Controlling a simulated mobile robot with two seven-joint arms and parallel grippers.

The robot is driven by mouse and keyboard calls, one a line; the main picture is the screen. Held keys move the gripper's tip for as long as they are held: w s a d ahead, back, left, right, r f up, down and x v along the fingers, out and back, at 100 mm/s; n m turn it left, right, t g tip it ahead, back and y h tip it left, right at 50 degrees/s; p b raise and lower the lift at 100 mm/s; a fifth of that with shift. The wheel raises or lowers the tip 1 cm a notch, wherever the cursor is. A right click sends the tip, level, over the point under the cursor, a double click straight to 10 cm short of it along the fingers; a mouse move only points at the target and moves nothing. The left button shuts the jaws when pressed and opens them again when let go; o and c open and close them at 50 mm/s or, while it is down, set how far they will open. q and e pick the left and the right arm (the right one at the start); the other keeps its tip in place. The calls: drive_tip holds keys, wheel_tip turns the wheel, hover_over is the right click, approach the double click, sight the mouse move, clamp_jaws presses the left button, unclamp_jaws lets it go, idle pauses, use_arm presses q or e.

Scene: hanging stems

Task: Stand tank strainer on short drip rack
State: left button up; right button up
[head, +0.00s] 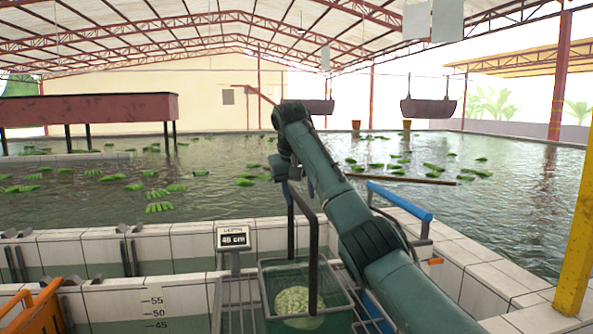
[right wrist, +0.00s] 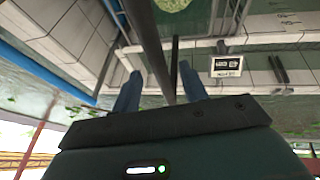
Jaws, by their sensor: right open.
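What looks like the tank strainer (head: 342,296) is a square, dark green-rimmed basket with a tall black handle, at bottom centre in the head view. A pale green round patch shows inside it. Metal bars (head: 236,306) to its left look like a drip rack; more bars show to its right. I cannot tell which is the short rack. My right gripper (head: 297,186) is open at the top of the handle. In the right wrist view, a dark handle bar (right wrist: 147,40) runs between its blue fingers (right wrist: 158,90); I see no grip. My left gripper is out of view.
A depth display (head: 233,238) reading 48 cm stands just left of the handle. White-tiled walls (head: 180,240) edge the water. A blue-topped rail (head: 400,200) is at right, a yellow post (head: 577,220) at far right, an orange object (head: 38,308) at lower left.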

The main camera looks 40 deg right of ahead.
drive_tip(key=b+v, duration=0.1)
drive_tip(key=v, duration=0.8)
drive_tip(key=shift+b, duration=0.3)
drive_tip(key=shift+a+r, duration=0.1)
